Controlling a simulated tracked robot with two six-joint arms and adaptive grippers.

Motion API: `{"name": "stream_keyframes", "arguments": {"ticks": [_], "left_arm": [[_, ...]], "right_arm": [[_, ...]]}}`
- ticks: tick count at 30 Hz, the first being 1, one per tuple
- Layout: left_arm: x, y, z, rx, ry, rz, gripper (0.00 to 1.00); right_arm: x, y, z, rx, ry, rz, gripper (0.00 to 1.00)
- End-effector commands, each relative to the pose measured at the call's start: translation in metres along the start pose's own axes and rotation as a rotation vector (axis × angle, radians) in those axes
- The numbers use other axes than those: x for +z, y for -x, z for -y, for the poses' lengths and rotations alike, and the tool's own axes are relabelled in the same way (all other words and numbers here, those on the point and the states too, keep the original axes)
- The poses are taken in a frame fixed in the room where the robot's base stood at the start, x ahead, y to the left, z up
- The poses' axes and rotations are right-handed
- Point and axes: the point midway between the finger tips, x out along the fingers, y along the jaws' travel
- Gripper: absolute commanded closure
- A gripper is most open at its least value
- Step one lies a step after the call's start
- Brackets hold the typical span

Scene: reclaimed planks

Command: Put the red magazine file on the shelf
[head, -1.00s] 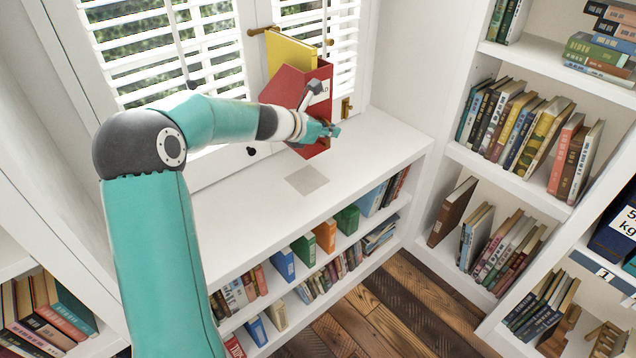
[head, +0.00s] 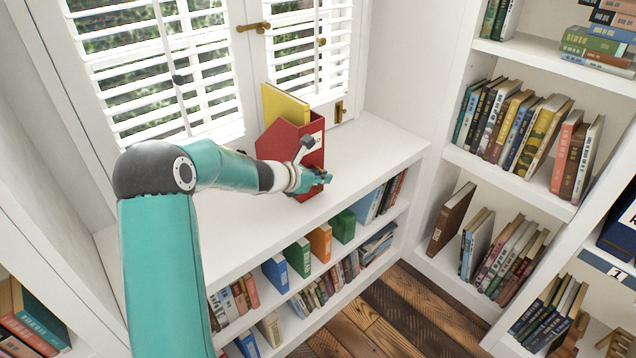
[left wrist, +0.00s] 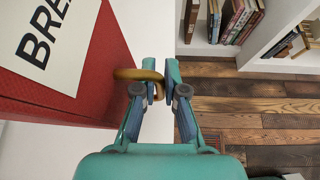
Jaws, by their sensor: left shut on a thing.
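The red magazine file (head: 283,139) holds a yellow item (head: 286,106) that sticks out of its top. It is upright at the far end of the white low shelf top (head: 240,222), in front of the window, and its base looks to be on or just above the surface. My left gripper (head: 322,178) is at the file's front. In the left wrist view my left gripper (left wrist: 163,84) is shut on a brass ring (left wrist: 138,75) on the red file (left wrist: 85,85), beside its white label. My right gripper is not in view.
Colored binders (head: 319,242) and books fill the shelves below the top. A tall white bookcase (head: 450,158) with books stands at right. The shelf top left of the file is clear. Window blinds (head: 155,70) and a brass handle (head: 254,27) are behind.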

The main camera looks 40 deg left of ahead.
Motion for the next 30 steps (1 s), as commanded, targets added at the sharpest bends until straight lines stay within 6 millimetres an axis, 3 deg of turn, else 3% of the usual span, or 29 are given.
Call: {"name": "stream_keyframes", "arguments": {"ticks": [14, 15, 19, 30], "left_arm": [[-0.009, -0.0056, -0.0007, 0.004, -0.009, 0.007, 1.0], [-0.0123, -0.0064, 0.0003, 0.002, -0.001, 0.0, 0.85], [-0.0122, -0.0062, 0.0003, 0.002, -0.001, 0.0, 0.65], [-0.0113, -0.0036, -0.0006, 0.003, 0.0, 0.0, 0.65]], "right_arm": [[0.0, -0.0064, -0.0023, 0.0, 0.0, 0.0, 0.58], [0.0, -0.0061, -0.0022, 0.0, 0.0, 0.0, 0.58], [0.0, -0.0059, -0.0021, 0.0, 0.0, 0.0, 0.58], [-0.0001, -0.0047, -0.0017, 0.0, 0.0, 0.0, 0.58]]}}
